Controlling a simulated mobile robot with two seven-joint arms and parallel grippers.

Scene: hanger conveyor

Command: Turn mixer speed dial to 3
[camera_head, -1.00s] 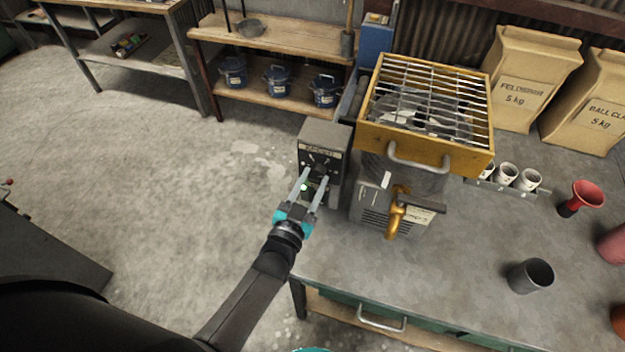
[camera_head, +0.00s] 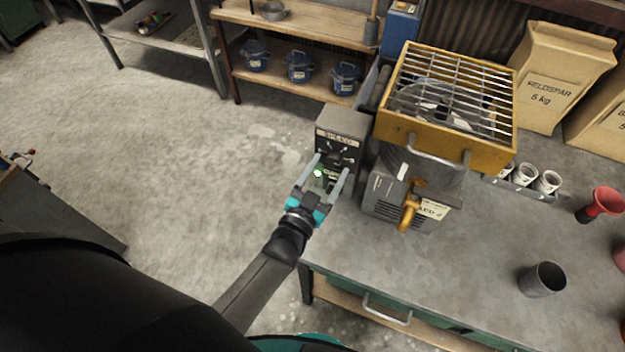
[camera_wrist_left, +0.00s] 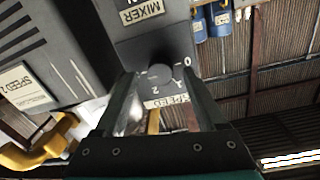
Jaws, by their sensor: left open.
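The mixer control box (camera_head: 343,124) is a grey box at the table's left edge, with a dark front panel and a lit green light (camera_head: 317,174). Its round dark speed dial (camera_head: 334,157) also shows in the left wrist view (camera_wrist_left: 158,75), with 0 and 2 legible around it; the pointer's setting is unclear. My left gripper (camera_head: 332,164) is open and empty in front of the panel. In the left wrist view its fingers (camera_wrist_left: 158,82) appear on either side of the dial; I cannot tell whether they touch it. My right gripper is not in view.
The mixer (camera_head: 395,203), with a yellow guard grid (camera_head: 488,155) and a brass tap (camera_head: 408,216), stands close right of the box. Floor left of the table is clear.

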